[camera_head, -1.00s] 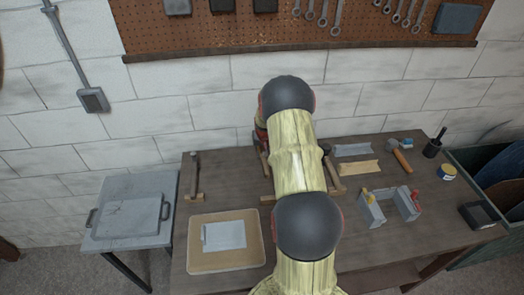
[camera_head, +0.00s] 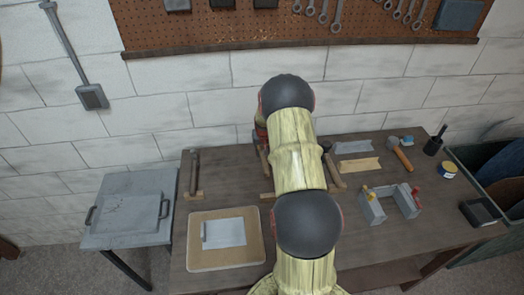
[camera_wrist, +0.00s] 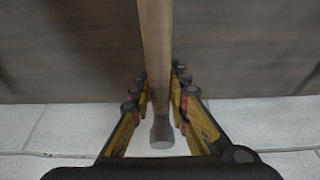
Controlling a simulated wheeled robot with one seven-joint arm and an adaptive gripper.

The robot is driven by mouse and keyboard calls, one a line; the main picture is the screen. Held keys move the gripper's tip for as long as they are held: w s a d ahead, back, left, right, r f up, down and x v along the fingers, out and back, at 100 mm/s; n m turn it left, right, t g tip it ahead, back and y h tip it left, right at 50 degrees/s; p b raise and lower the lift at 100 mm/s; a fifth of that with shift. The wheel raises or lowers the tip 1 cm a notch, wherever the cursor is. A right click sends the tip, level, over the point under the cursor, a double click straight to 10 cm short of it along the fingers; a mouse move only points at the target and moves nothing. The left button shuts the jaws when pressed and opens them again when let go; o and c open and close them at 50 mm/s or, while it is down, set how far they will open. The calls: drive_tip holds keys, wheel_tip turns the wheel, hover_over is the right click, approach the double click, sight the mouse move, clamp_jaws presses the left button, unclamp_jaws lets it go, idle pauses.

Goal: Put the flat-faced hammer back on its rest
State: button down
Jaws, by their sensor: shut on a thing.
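My gripper (camera_wrist: 158,112) is shut on a hammer (camera_wrist: 155,50), seen in the wrist view as a long wooden handle with a flared grey end between the fingers. The handle runs up out of that view, so its other end and the shape of the faces are hidden. A wooden rest (camera_head: 267,196) shows partly on both sides of my arm. Another hammer (camera_head: 195,170) lies on a small wooden rest (camera_head: 193,196) at the left of the bench.
A tan tray (camera_head: 190,245) with a grey sheet lies front left. The brick wall stands close behind.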

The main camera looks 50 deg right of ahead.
drive_tip(key=shift+f+b, duration=0.7)
drive_tip(key=shift+f, duration=0.35)
drive_tip(key=c, duration=1.6)
unclamp_jaws()
drive_tip(key=shift+c, duration=0.2)
drive_tip(key=v, duration=1.2)
